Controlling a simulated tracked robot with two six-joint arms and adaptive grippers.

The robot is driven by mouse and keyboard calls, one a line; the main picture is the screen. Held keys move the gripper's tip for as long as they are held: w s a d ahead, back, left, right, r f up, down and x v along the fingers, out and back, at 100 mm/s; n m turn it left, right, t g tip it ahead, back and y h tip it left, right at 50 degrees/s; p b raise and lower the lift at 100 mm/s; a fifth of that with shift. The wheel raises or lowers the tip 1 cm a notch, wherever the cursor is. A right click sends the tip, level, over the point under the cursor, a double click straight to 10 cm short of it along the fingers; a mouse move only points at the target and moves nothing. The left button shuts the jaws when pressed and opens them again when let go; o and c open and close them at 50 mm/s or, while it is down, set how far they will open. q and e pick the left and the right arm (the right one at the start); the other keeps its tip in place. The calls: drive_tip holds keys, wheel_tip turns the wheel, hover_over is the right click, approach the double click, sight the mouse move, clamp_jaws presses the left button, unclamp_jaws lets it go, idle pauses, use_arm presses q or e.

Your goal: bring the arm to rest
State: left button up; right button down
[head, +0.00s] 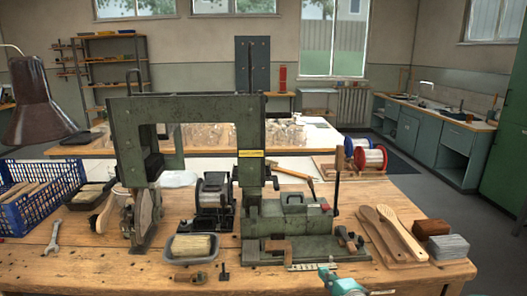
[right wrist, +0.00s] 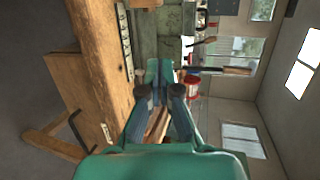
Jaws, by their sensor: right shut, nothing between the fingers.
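My right gripper (head: 327,272) shows at the bottom edge of the head view, teal, in front of the bench's front edge and below the green machine. It is shut and empty. In the right wrist view my right gripper (right wrist: 160,78) points away from the camera with its fingers together, with nothing held between them. That view is turned on its side, and the bench edge runs along its left. My left gripper is not in view.
The wooden bench (head: 85,262) carries a green tufting machine (head: 185,108), a blue crate (head: 62,190), a tray of bristles (head: 192,246), wooden brush bodies (head: 388,232), a dark red block (head: 431,228) and a grey block (head: 447,246). A wrench (head: 53,236) lies front left.

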drive_tip(key=s+f+n+g+p, duration=0.2)
drive_tip(key=s+f+g, duration=0.2)
drive_tip(key=s+f, duration=0.5)
drive_tip(key=s+f+n+g+p, duration=0.15)
drive_tip(key=s+f+g, duration=0.25)
drive_tip(key=s+f, duration=0.55)
drive_tip(key=s+a+f+n+g, duration=0.1)
drive_tip(key=s+f+n+g, duration=0.2)
drive_tip(key=s+n, duration=0.2)
drive_tip(key=s+a+f+n+g+p, duration=0.1)
drive_tip(key=s+f+n, duration=0.3)
drive_tip(key=s, duration=0.5)
drive_tip(key=shift+s+a+f+n+g, duration=0.2)
drive_tip(key=shift+a+n+g, duration=0.45)
drive_tip(key=shift+a+g, duration=0.2)
